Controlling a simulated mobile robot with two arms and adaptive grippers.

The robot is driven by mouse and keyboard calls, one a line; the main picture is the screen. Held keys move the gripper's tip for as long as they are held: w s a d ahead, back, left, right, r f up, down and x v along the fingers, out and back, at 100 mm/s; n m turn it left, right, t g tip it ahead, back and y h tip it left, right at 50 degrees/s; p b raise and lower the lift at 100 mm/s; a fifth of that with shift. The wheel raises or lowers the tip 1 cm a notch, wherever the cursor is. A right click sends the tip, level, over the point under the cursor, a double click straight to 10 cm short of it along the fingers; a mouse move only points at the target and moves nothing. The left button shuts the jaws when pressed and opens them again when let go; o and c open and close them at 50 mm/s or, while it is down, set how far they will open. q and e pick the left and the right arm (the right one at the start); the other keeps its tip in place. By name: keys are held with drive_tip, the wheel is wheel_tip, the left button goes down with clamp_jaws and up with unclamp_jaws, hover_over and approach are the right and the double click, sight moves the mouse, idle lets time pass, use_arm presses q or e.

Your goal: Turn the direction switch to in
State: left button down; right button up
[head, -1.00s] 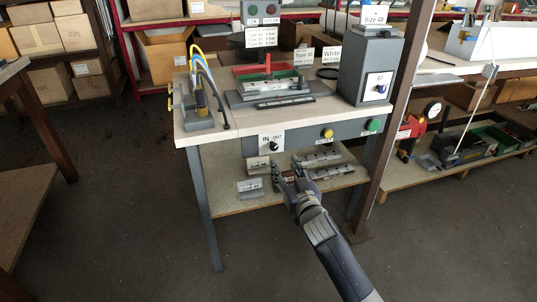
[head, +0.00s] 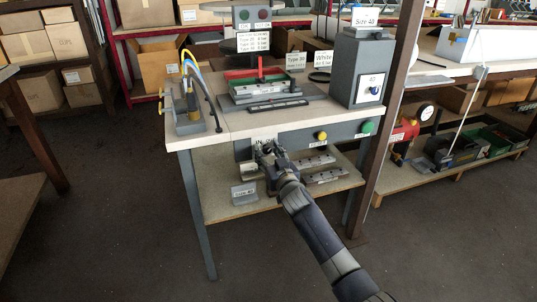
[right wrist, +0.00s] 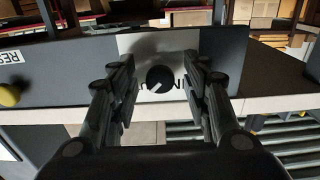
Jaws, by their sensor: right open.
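The direction switch is a round black knob (right wrist: 160,79) with a white pointer line, on a white label plate (right wrist: 135,45) on the bench's front panel. In the right wrist view, which is upside down, the pointer slants down and left, away from the partly visible "IN" lettering (right wrist: 182,83) at right. My right gripper (right wrist: 160,88) is open, with one finger on each side of the knob and gaps between. I cannot tell whether the fingertips reach its depth. In the head view my right gripper (head: 266,151) hides the knob and most of the label.
The panel also carries a yellow button (head: 321,135) and a green button (head: 367,127), right of the switch. A lower shelf (head: 225,207) with metal profiles lies below. A grey box (head: 362,68) and a red-and-green fixture (head: 262,84) stand on the bench top (head: 225,125).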

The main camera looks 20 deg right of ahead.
clamp_jaws()
